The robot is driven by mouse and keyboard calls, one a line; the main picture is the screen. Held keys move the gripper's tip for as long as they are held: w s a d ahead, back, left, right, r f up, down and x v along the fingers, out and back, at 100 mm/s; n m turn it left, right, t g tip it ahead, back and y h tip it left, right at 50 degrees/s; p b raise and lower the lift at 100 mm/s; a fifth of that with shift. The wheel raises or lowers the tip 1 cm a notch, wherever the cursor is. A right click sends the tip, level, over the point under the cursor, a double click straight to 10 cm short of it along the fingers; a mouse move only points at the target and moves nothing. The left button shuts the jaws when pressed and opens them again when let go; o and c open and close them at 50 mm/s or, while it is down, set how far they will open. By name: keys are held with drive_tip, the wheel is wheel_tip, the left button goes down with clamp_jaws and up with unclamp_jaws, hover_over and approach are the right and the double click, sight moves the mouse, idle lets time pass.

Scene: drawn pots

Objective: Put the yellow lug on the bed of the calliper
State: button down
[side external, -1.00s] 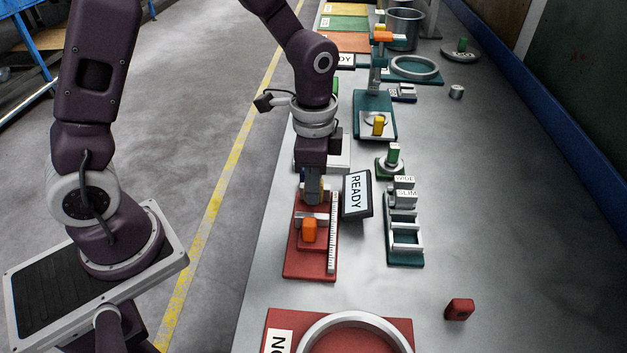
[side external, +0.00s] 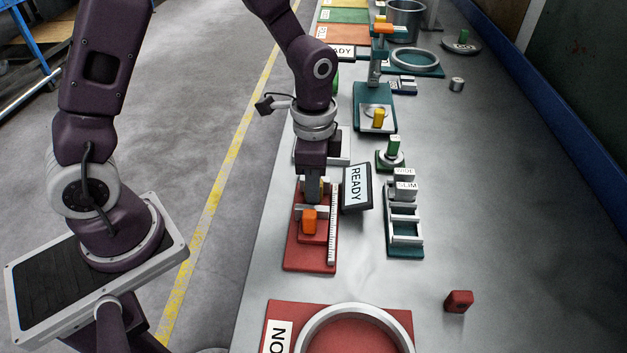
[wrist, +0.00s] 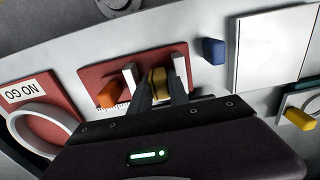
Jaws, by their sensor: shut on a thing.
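My gripper (side external: 314,196) is shut on the yellow lug, which looks dull gold between the fingers in the wrist view (wrist: 158,76). The calliper has a red base (side external: 308,260), an orange block (side external: 310,221) on its slide and a white scale along one side. In the wrist view, the lug sits between the calliper's two pale jaws (wrist: 129,80), over the red bed (wrist: 104,76). The fingers hide its lower part, so I cannot tell whether it touches the bed.
A READY sign (side external: 357,187) stands close to the right of my gripper. A NO GO tray with a ring (side external: 280,335) lies in front. A teal slotted rack (side external: 405,245) and a red block (side external: 459,301) are to the right. A blue block (wrist: 214,50) lies beside the calliper.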

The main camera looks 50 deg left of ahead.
drive_tip(key=shift+f, duration=0.7)
drive_tip(key=c, duration=1.3)
unclamp_jaws()
drive_tip(key=shift+c, duration=0.2)
drive_tip(key=shift+o, duration=0.9)
drive_tip(key=shift+w, duration=0.1)
wheel_tip(320, 180, up, 7)
drive_tip(key=shift+r, duration=0.1)
